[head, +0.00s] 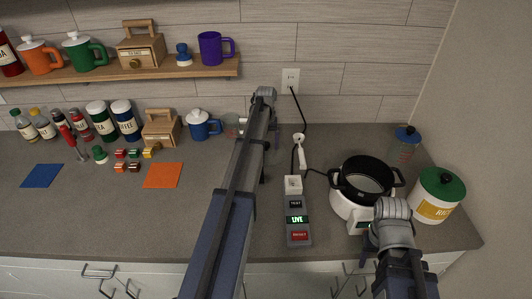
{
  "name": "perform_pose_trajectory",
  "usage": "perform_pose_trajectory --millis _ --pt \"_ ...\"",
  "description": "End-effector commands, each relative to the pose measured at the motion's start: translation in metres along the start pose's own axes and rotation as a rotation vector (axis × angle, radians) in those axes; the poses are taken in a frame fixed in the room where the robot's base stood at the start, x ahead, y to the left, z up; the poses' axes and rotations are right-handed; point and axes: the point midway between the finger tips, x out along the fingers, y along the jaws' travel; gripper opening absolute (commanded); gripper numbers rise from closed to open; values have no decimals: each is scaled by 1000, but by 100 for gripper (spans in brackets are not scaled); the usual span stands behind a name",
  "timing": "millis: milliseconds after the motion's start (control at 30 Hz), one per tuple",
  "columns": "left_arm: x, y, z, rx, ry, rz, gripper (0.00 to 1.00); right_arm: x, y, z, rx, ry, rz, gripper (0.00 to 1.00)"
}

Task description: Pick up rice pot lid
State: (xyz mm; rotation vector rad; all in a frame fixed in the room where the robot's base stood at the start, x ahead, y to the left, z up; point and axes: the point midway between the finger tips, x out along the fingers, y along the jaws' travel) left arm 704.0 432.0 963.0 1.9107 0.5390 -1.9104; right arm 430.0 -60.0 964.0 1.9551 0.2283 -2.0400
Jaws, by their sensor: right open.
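The rice pot is the white canister (433,207) with a yellow label at the right of the counter. Its green lid (442,183) with a dark knob sits on top of it. My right gripper (393,212) is open, in front of the coil stove and to the left of the rice pot, apart from the lid; its fingertips are mostly hidden behind its own wrist. My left arm reaches to the back of the counter, where my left gripper (265,97) is near the wall outlet; its jaws cannot be made out.
A black pot (347,186) stands on the white coil stove (342,206), close to the rice pot. A blue-lidded jar (406,142) is behind. A switch box (298,220) reading LIVE and a white plug (300,151) lie left of the stove. Jars and mugs stand at left.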

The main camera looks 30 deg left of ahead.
Motion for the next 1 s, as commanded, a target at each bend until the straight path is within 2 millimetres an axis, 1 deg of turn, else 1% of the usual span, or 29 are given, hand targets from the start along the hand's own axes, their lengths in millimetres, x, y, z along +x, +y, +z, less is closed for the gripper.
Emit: perform_pose_trajectory --millis 33,67,667,1000 --pt "0 0 0 0 0 0 72 0 0 0 0 0 0 50" --pt "0 0 0 0 0 0 68 0 0 0 0 0 0 50" --pt "1 0 1 0 -1 0 1 1 0 0 0 0 0 50" --pt "1 0 0 0 -1 0 0 1 0 0 0 0 0 50"
